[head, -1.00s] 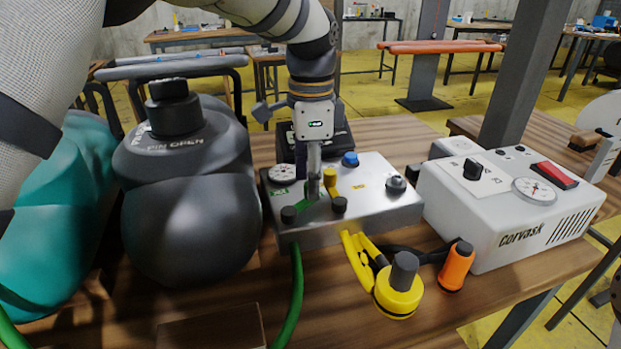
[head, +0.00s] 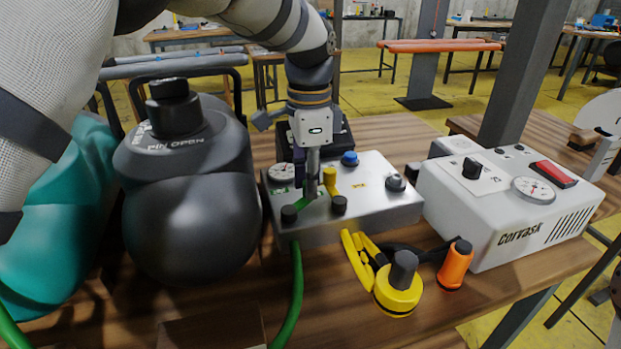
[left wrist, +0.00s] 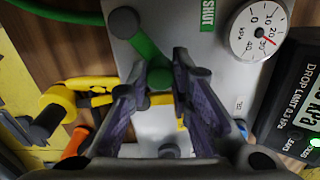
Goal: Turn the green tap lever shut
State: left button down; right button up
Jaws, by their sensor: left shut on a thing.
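The green tap lever (head: 304,203) is on the top of a grey metal box (head: 375,212), near its left front corner. In the left wrist view the green lever (left wrist: 147,48) runs from a black round knob (left wrist: 122,22) to a round green end between my fingers. My left gripper (head: 313,192) points down at the lever and is shut on it; in the left wrist view the fingers (left wrist: 161,82) stand either side of the green end. A green "SHUT" label (left wrist: 208,10) lies to the right of the lever there. My right gripper is not in view.
A pressure gauge (head: 282,172), a yellow lever (head: 330,178) and a blue knob (head: 350,159) are close by on the box. A green hose (head: 297,295) hangs from its front.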

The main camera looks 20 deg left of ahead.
pick_arm(q)
jog(key=n, duration=0.1)
jog(key=a+n, duration=0.1)
jog(key=n, duration=0.1)
jog(key=shift+w+a+r, duration=0.15)
jog(key=shift+w+a, duration=0.05)
jog(key=shift+a, duration=0.05)
jog(key=a+n+p, duration=0.1)
jog(key=n, duration=0.1)
jog(key=shift+a+n, duration=0.1)
jog(key=shift+n, duration=0.3)
jog(key=n, duration=0.1)
jog(key=a+n, duration=0.1)
jog(key=n, duration=0.1)
jog(key=shift+s+a, duration=0.15)
jog(key=shift+a, duration=0.1)
jog(key=shift+s+a+n+p, duration=0.15)
jog(key=shift+a+n+p, duration=0.1)
jog(key=shift+n, duration=0.4)
jog(key=shift+s+a+n+p, duration=0.1)
jog(key=shift+s+a+n, duration=0.1)
jog(key=shift+n, duration=0.45)
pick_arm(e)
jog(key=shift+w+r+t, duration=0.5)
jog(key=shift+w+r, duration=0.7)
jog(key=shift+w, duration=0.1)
pick_arm(q)
jog(key=c, duration=1.4)
grip_release()
jog(key=shift+c, duration=0.2)
